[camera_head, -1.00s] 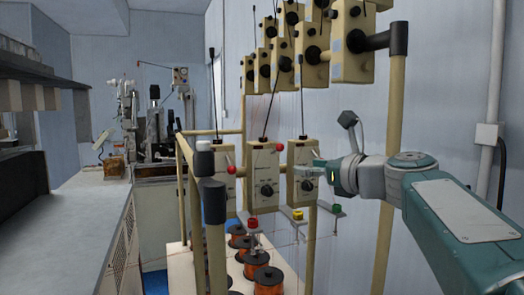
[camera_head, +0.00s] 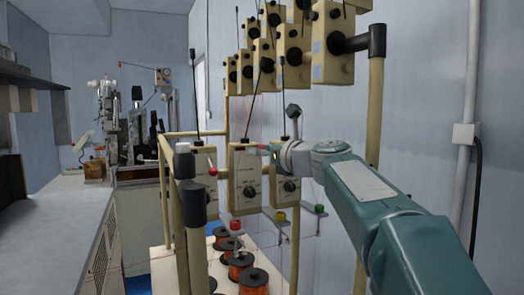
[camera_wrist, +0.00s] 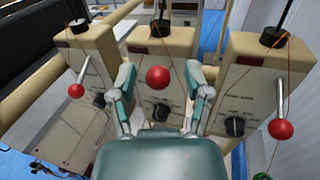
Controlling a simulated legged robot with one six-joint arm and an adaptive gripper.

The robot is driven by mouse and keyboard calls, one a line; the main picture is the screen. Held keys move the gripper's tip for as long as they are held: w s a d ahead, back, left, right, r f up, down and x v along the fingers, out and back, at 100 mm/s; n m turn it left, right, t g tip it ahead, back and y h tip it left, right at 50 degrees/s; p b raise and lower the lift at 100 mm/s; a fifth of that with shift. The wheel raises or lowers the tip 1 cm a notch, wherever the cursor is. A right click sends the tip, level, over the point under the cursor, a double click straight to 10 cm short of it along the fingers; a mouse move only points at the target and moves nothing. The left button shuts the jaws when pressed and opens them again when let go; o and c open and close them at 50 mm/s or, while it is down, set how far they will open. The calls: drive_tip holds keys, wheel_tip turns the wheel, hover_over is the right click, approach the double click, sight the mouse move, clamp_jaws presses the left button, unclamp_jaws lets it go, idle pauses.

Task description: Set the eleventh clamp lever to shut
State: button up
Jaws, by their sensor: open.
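Three beige boxes with black dials and red-balled levers fill the wrist view: a left box (camera_wrist: 85,60), a middle box (camera_wrist: 165,85) and a right box (camera_wrist: 260,85). The middle lever's red ball (camera_wrist: 157,77) appears between my open fingers, pointing toward the camera; I cannot tell its depth. The left ball (camera_wrist: 76,90) and right ball (camera_wrist: 281,130) hang lower on silver levers. My gripper (camera_wrist: 161,88) is open and empty. In the head view my gripper (camera_head: 274,155) is beside the top of the rightmost lower box (camera_head: 287,188), partly covering it. I cannot tell which lever is the eleventh.
More beige boxes (camera_head: 332,55) hang in an upper row. Beige posts with black caps (camera_head: 193,203) stand close in front. Copper spools (camera_head: 253,281) sit below, with thin wires running upward. A grey counter (camera_head: 50,225) lies left. A blue-grey wall is at the right.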

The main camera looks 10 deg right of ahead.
drive_tip(key=shift+a, duration=0.1)
drive_tip(key=shift+c, duration=0.3)
clamp_jaws()
drive_tip(key=shift+f, duration=0.1)
drive_tip(key=shift+w+f+n+t+y, duration=0.1)
drive_tip(key=shift+f+n+t+y, duration=0.7)
drive_tip(key=shift+t+y, duration=0.4)
drive_tip(key=shift+f+n+t+y, duration=0.75)
drive_tip(key=shift+t+y, duration=0.3)
drive_tip(key=shift+y, duration=0.15)
drive_tip(key=shift+w+f+n+t+y, duration=0.1)
drive_tip(key=shift+f+n+t+y, duration=0.7)
drive_tip(key=shift+t+y, duration=0.4)
drive_tip(key=shift+r+g, duration=0.1)
drive_tip(key=shift+g, duration=0.15)
